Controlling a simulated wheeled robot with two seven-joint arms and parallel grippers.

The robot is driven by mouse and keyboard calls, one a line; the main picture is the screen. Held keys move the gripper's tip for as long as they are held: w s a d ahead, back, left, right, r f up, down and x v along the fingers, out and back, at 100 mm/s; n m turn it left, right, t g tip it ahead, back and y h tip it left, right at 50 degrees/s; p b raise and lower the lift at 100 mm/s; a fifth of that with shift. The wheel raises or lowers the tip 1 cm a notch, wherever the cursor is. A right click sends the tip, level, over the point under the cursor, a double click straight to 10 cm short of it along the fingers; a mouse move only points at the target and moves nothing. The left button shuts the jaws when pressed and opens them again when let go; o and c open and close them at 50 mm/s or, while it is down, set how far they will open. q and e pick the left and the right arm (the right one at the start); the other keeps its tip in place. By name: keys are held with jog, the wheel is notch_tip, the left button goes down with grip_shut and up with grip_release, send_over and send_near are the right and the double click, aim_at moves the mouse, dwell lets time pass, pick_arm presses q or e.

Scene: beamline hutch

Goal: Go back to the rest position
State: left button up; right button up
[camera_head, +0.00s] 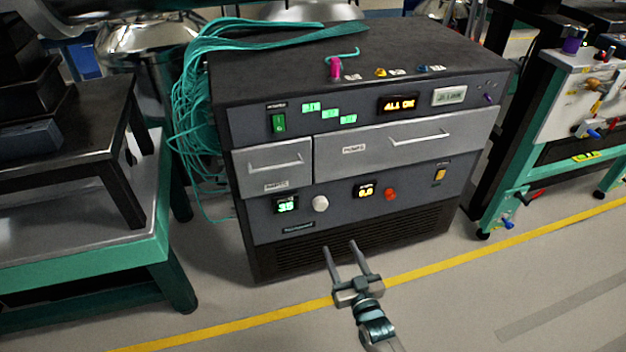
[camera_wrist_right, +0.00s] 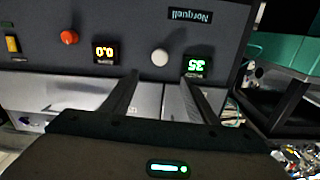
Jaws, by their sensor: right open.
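My right gripper (camera_head: 344,249) is in front of the lower part of a dark equipment cabinet (camera_head: 350,228) in the head view. Its two fingers are apart with nothing between them. In the right wrist view the open fingers (camera_wrist_right: 160,88) point toward the cabinet front, which appears upside down, with a white knob (camera_wrist_right: 160,57), a red knob (camera_wrist_right: 69,37) and two lit displays. I cannot tell whether the fingers touch the cabinet. My left gripper is not in view.
The cabinet has two drawers with bar handles, both looking closed; one is the wide drawer (camera_head: 440,138). Teal cables (camera_head: 200,110) hang down its left side. A green-framed bench (camera_head: 150,240) stands left, another rack (camera_head: 540,130) right. The floor in front is clear, with a yellow line (camera_head: 440,265).

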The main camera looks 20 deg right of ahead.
jog(key=s+a+n+g+y, duration=0.1)
jog(key=s+a+g, duration=0.25)
jog(key=s, duration=0.65)
jog(key=s+a+n+g, duration=0.15)
jog(key=s+g, duration=0.25)
jog(key=s, duration=0.6)
jog(key=s+a+g+y, duration=0.1)
jog(key=s+a+g, duration=0.25)
jog(key=s, duration=0.65)
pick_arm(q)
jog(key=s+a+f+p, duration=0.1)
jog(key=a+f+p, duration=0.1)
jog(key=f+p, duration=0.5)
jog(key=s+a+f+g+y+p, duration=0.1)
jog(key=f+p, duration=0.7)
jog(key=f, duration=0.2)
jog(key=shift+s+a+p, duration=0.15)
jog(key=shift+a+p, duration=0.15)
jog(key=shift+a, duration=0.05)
pick_arm(e)
jog(key=s+d+f, duration=0.1)
jog(key=d+f, duration=0.1)
jog(key=f, duration=0.6)
jog(key=s+d+f+g+h, duration=0.1)
jog(key=d+f, duration=0.1)
jog(key=f, duration=0.7)
jog(key=shift+s+d+g, duration=0.25)
jog(key=shift+d+g, duration=0.05)
dwell(1.0)
